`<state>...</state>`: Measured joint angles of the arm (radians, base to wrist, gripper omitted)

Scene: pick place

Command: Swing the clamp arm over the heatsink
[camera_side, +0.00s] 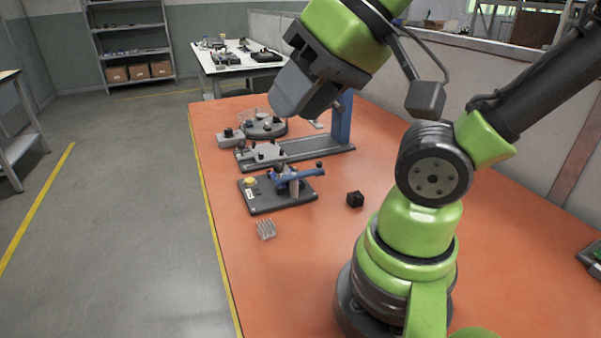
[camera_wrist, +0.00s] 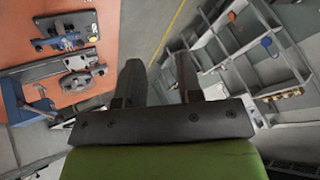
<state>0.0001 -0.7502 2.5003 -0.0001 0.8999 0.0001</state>
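A dark fixture plate (camera_side: 284,206) lies on the orange table, with a blue clamp arm (camera_side: 303,174) mounted on it. The clamp arm points to the right in the side view, and the fixture also shows in the wrist view (camera_wrist: 66,31) at upper left. A silver finned heatsink (camera_side: 266,229) lies on the table in front of the plate, apart from it. A black finned block (camera_side: 355,199) sits right of the plate. My gripper (camera_side: 287,98) is raised above the back of the table, away from the clamp. In the wrist view its fingers (camera_wrist: 158,62) are apart with nothing between them.
Behind the fixture are a grey rail (camera_side: 310,150) with a blue post (camera_side: 342,118) and a round device (camera_side: 265,128). The table front is clear around the heatsink. A side table (camera_side: 238,67) and shelves (camera_side: 131,53) stand farther back.

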